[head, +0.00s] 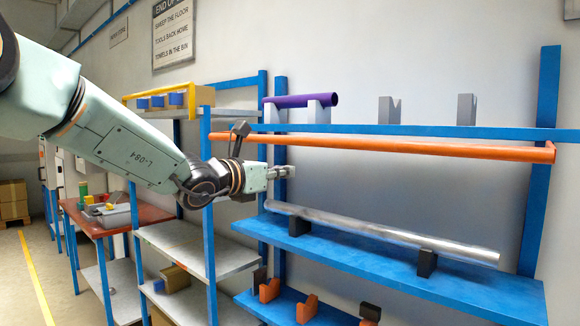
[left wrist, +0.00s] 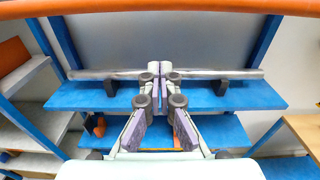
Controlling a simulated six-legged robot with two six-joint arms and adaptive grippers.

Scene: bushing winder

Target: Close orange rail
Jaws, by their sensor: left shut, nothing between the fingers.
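The orange rail (head: 400,145) is a long round bar running across the front of the blue rack, just below the upper blue shelf in the head view. Its right end meets the right blue post, and its left end is near the left posts. It also crosses the top of the left wrist view (left wrist: 160,6). My left gripper (head: 290,172) is shut and empty, just below the rail near its left end. In the left wrist view its fingertips (left wrist: 160,68) are together, in front of a silver bar. My right gripper is not in view.
The silver bar (head: 400,236) lies on black V-blocks on the blue middle shelf (head: 460,283). A purple bar (head: 300,100) rests on grey blocks above. A grey shelf unit (head: 180,240) and a red-topped bench (head: 115,220) stand at left.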

